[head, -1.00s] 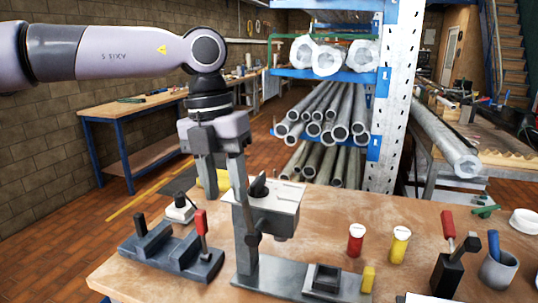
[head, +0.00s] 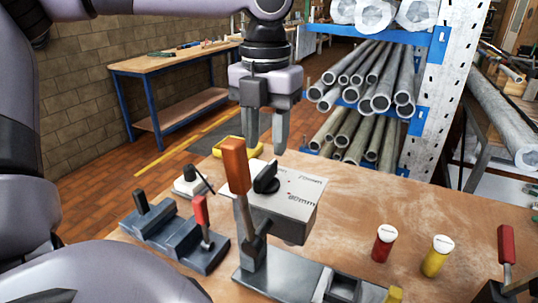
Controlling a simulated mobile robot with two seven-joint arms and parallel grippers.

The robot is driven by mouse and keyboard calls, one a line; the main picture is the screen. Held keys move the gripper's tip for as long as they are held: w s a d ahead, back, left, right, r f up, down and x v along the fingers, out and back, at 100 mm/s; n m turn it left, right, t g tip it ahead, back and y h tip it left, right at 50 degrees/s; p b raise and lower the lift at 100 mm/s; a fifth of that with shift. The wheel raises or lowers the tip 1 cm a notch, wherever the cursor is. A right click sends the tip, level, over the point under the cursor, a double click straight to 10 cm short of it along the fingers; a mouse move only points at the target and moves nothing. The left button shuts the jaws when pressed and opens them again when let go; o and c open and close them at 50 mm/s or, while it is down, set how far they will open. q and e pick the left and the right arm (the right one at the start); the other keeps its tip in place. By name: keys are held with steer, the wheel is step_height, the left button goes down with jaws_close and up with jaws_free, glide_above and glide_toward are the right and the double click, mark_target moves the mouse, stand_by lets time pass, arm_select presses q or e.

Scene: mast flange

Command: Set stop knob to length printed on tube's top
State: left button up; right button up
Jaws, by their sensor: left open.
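The stop knob (head: 266,180) is black and sits on top of a grey metal box (head: 292,208). Length marks are printed beside it; the nearer one reads about 80mm, the farther one is blurred. I cannot tell exactly which mark the knob points to. My left gripper (head: 267,145) is open and empty, fingers down, just above and behind the knob, apart from it. A red tube (head: 383,245) and a yellow tube (head: 436,258) stand upright to the right, with white tops whose print is too small to read. My right gripper is out of view.
An orange-handled lever (head: 236,168) rises at the box's left front, close to the knob. A dark fixture with a red lever (head: 201,212) stands to the left. A black block with a red handle (head: 506,245) is at far right. The bench (head: 400,205) behind the tubes is clear.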

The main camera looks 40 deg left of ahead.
mark_target(266, 168)
arm_select(q)
step_height(266, 168, down, 5)
steer(key=shift+p, duration=0.3)
steer(key=shift+c, duration=0.3)
jaws_close()
